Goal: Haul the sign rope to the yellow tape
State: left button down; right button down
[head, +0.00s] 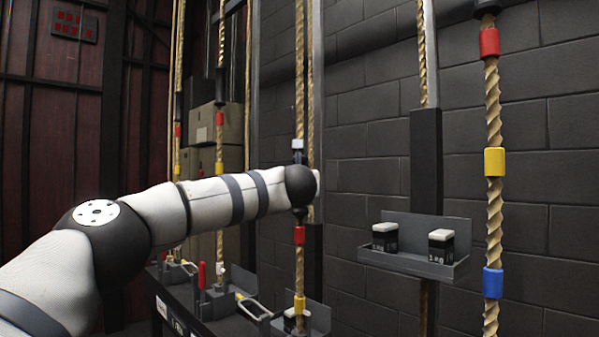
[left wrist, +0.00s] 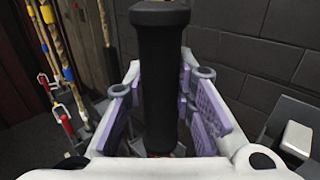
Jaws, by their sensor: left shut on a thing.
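My left arm reaches in from the left in the head view, and its wrist end covers part of the middle rope (head: 299,262). That rope has red tape (head: 299,235) below my wrist and yellow tape (head: 299,303) lower down. In the left wrist view my left gripper (left wrist: 160,112) has its purple-padded fingers on both sides of an upright black grip (left wrist: 160,60), shut on it. In the head view the fingers are hidden behind the wrist. I cannot tell which rope is the sign rope. My right gripper is not in view.
A right-hand rope (head: 493,215) has red, yellow and blue tapes. A wall tray (head: 410,262) holds two dark, white-topped blocks. More ropes (head: 220,150) and a rail with red and grey levers (head: 202,276) stand left. A dark brick wall (head: 375,100) is behind.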

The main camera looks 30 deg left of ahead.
pick_arm(q)
jog(key=shift+f, duration=0.5)
jog(key=c, duration=1.3)
grip_release()
jog(key=v, duration=1.2)
